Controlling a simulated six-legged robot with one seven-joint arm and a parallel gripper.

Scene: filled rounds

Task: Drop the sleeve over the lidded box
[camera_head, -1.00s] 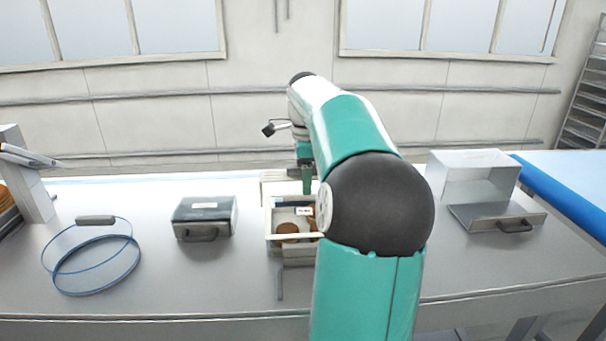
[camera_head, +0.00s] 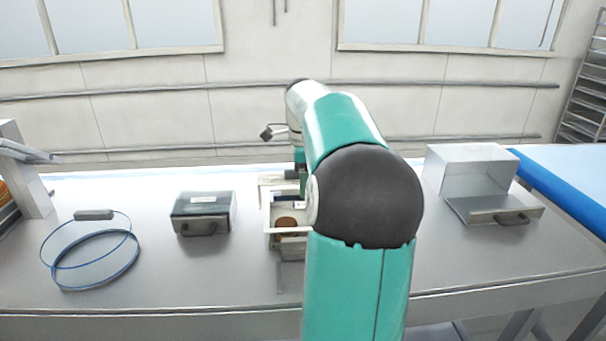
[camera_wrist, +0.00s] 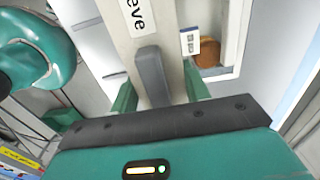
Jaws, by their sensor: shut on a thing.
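A box with a dark lid, a pale label on top and a handle in front (camera_head: 202,213) sits on the bench left of centre; it looks like the lidded box. In the wrist view a pale beige piece (camera_wrist: 122,45), with a label ending in "eve", appears to be the sleeve. It has a grey grip bar (camera_wrist: 152,78). My gripper (camera_wrist: 160,92) is shut on this bar, a green finger on each side. In the head view my arm hides most of the gripper and the held sleeve, which are near the back of the bench.
A white open container (camera_head: 270,222) with a brown round item (camera_head: 286,223) stands at centre, partly behind my arm. Blue hoops with a grey grip (camera_head: 94,214) are at left.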

